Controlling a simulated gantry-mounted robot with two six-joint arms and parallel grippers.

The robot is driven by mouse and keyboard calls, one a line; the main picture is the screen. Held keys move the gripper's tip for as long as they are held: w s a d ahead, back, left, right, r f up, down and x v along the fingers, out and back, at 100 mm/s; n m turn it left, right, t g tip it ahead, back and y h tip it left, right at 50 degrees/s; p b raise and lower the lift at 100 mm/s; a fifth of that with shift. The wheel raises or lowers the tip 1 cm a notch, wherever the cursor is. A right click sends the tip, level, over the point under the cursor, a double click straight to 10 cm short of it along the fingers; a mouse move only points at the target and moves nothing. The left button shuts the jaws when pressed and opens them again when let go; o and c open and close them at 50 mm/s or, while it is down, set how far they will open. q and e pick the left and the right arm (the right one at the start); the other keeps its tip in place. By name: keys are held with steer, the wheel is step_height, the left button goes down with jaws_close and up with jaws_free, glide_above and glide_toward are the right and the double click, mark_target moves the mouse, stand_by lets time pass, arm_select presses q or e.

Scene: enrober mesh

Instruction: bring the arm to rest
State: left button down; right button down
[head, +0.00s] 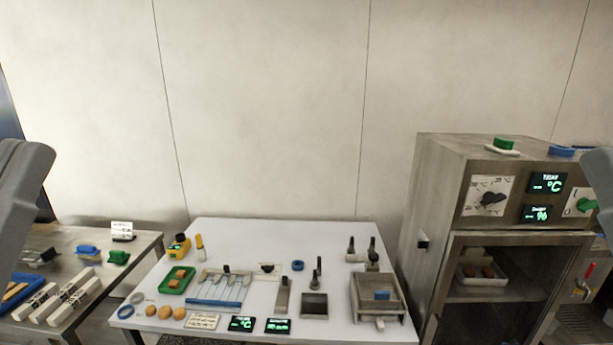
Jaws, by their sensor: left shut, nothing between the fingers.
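My left arm (22,190) comes in at the left edge as a grey link, over the left end of the scene. The left gripper is shut and empty; its fingertips are hard to make out. It holds nothing. A grey part of my right arm (599,180) shows at the right edge, in front of the oven-like cabinet (430,190). The right gripper itself is out of the picture.
A white table (330,240) carries a green tray (166,286), a blue-edged rack (215,302), small displays and a metal box (356,308). A steel side table (150,243) at left holds white bars (65,298). The space above the white table is free.

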arm_select(q)
step_height(320, 180, up, 26)
steer(key=n+p, duration=0.3)
steer(key=p, duration=2.4)
step_height(320, 180, down, 61)
steer(key=b, duration=6.1)
steer(key=shift+s+a+r+y, duration=0.15)
steer(key=shift+a+r+y, duration=0.05)
steer(key=shift+a+y, duration=0.2)
